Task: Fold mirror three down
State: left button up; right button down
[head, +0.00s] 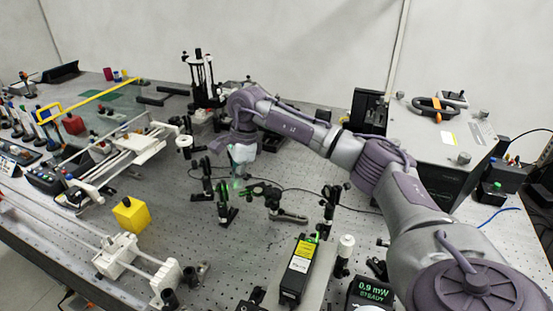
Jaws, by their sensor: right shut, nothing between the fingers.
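My right arm reaches in from the lower right, and its gripper (240,165) points down over the middle of the bench. Its fingers are shut and empty, just above and among small black optic mounts. An upright black mount (207,180) stands just left of the fingers, and another mount (226,208) stands in front of them. A low mount with a green part (262,191) lies to the right, close to the fingers. I cannot tell which mount is mirror three, or whether the fingers touch one. My left gripper is not in view.
A black and yellow laser box (298,268) and a display reading 0.9 mW STEADY (370,293) are at the front. A yellow cube (131,215) and white rails (120,160) are at left. A large grey-topped box (445,130) stands at right.

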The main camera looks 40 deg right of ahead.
jog(key=shift+w+a+f+g+h, duration=0.1)
jog(key=shift+a+f+g+h, duration=0.15)
jog(key=shift+f+h, duration=0.3)
jog(key=shift+w+a+f+g+h, duration=0.15)
jog(key=shift+a+f+h, duration=0.2)
jog(key=shift+h, duration=0.3)
jog(key=shift+f, duration=0.1)
notch_tip(320, 180, up, 12)
jog(key=shift+a, duration=0.1)
dwell(0.6)
